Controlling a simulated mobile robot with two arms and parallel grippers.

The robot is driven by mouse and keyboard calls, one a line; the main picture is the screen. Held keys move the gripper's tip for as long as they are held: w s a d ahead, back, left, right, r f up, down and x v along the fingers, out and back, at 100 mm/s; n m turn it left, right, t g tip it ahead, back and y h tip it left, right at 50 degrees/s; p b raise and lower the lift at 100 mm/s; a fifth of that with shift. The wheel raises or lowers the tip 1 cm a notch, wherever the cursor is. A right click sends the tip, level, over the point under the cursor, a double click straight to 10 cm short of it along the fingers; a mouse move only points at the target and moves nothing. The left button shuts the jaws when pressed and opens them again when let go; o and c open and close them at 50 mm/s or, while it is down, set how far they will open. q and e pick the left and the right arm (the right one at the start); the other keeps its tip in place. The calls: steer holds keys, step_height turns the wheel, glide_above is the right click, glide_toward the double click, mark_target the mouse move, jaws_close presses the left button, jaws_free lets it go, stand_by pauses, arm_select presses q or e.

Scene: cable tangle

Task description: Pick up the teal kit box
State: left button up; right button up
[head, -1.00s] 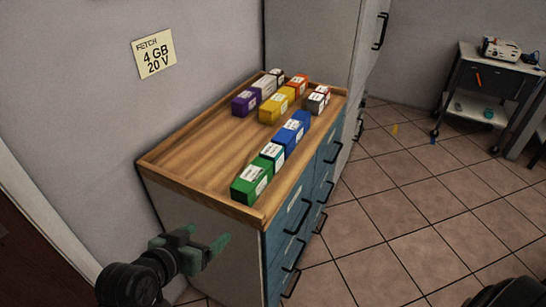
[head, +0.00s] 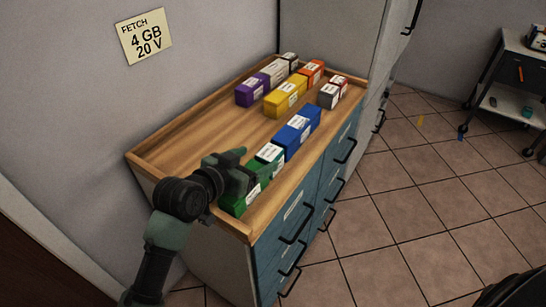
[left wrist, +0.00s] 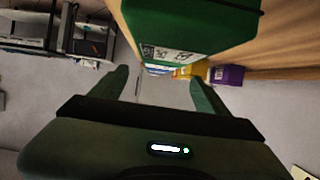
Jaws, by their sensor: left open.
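The near row on the wooden cabinet top holds two green boxes and a blue part. The front green box (head: 236,203) lies at the near corner, partly hidden by my left gripper (head: 246,167). A second green box (head: 271,154) with a white label lies just behind it; I cannot tell surely which green is the teal one. My left gripper is open, its fingers over or beside the front green box, with no hold seen. In the left wrist view a large green box (left wrist: 190,25) fills the top, beyond the open fingers (left wrist: 163,80). My right gripper is not in view.
Blue boxes (head: 298,130) continue the row. Purple (head: 249,92), yellow (head: 286,97), orange (head: 311,72) and grey-red (head: 333,92) boxes stand farther back. The wooden top (head: 190,143) has a raised rim and bare room at left. A wall note (head: 144,37) reads "FETCH 4 GB 20 V".

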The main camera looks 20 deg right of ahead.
mark_target(269, 152)
arm_select(q)
steer(key=shift+w+d+f, duration=0.15)
steer(key=shift+w+d, duration=0.2)
steer(key=shift+d, duration=0.05)
steer(key=x, duration=0.3)
steer(key=shift+w+d+f+p, duration=0.15)
steer(key=shift+d+p, duration=0.05)
steer(key=shift+p, duration=0.15)
steer(key=shift+w+d+f, duration=0.15)
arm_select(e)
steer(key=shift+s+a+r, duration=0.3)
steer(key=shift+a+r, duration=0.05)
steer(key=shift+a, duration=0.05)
arm_select(q)
steer(key=c, duration=1.5)
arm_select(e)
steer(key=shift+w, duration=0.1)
